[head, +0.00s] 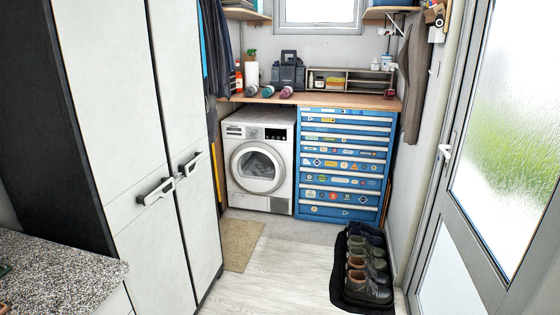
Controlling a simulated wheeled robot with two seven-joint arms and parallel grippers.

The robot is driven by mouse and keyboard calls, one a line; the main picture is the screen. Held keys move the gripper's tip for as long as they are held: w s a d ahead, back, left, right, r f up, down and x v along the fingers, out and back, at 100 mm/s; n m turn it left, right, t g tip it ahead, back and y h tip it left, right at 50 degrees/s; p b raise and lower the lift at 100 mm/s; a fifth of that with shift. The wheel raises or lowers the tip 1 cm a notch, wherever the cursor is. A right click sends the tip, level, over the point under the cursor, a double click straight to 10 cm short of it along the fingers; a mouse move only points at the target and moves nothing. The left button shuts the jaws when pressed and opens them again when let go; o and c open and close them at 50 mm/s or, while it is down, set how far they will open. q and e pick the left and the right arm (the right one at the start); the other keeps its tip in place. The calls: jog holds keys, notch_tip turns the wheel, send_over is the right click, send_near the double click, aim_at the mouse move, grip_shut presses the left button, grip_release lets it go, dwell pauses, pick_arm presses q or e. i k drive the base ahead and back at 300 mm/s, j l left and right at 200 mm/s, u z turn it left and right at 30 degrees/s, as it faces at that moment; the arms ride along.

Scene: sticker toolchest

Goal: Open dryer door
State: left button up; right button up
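A white front-loading dryer (233,187) stands under the wooden counter at the back, left of the blue tool chest. Its round door (257,167) has a light ring and dark glass and looks shut. The control panel with a small dark display (275,134) is along its top. Neither of my grippers shows in the head view.
A tall white cabinet (110,110) fills the left. The blue sticker-covered tool chest (342,165) stands right of the dryer. A shoe tray (340,283) with several shoes lies at right, near the glazed door (510,130). A beige mat (240,247) lies before the dryer; the middle floor is clear.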

aim_at(254, 184)
jog(key=i+j+z, duration=0.15)
jog(key=i, duration=2.15)
jog(key=i+j+u, duration=0.1)
jog(key=i, duration=1.05)
jog(key=i+j+u, duration=0.1)
jog(key=i, duration=1.05)
jog(key=j, duration=0.05)
